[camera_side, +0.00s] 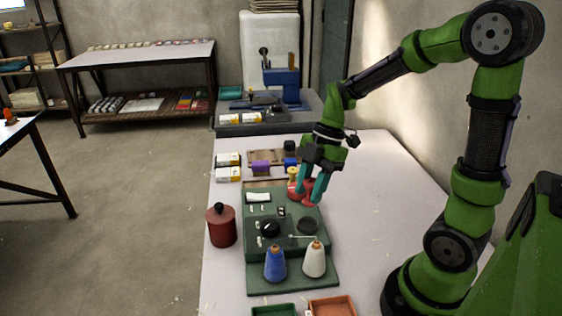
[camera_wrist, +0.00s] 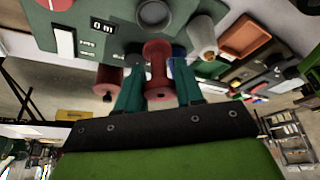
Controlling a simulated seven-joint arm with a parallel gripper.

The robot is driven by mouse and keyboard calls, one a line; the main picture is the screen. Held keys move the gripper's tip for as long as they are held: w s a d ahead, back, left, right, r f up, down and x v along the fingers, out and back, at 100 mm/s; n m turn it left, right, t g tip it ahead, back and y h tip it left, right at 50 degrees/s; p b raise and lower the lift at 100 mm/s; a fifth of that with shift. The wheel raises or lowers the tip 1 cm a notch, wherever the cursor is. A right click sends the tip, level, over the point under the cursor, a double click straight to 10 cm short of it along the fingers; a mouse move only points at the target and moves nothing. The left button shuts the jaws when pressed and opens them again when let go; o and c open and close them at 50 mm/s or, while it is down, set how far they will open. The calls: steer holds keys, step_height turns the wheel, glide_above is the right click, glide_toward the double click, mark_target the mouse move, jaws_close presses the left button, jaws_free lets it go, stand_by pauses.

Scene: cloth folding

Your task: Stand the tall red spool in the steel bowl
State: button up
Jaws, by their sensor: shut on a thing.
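The tall red spool (camera_wrist: 157,68) is between the two teal fingers of my gripper (camera_wrist: 158,88) in the wrist view, with flared ends. My gripper (camera_side: 311,187) is shut on it at the far right of the green board. In the side view the red of the spool (camera_side: 309,192) shows partly behind the fingers. A round grey bowl (camera_wrist: 152,13) lies beyond the spool at the top of the wrist view, and it seems to be the dark round dish (camera_side: 308,226) on the board. The spool is apart from it. Whether the spool touches the surface I cannot tell.
A blue cone (camera_side: 275,264) and a white cone (camera_side: 314,260) stand at the board's near end. A dark red canister (camera_side: 221,228) with a black knob stands left of the green board (camera_side: 262,284). Small boxes lie behind. The table is clear to the right.

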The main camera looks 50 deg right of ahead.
steer(key=shift+f, duration=3.6)
steer(key=shift+f, duration=0.15)
steer(key=o, duration=1)
steer(key=w+v, duration=0.1)
steer(key=v, duration=1)
steer(key=s+a+r+m+t+h, duration=0.1)
steer(key=s+a+r+m+t, duration=0.2)
steer(key=m, duration=0.7)
steer(key=s+a+r+m+t+h, duration=0.1)
steer(key=s+a+r+m+t, duration=0.2)
steer(key=a+m, duration=0.3)
steer(key=r+m, duration=0.1)
steer(key=m, duration=0.3)
steer(key=shift+s+a+r+h, duration=0.2)
steer(key=shift+a+r+h, duration=0.1)
steer(key=shift+a, duration=0.05)
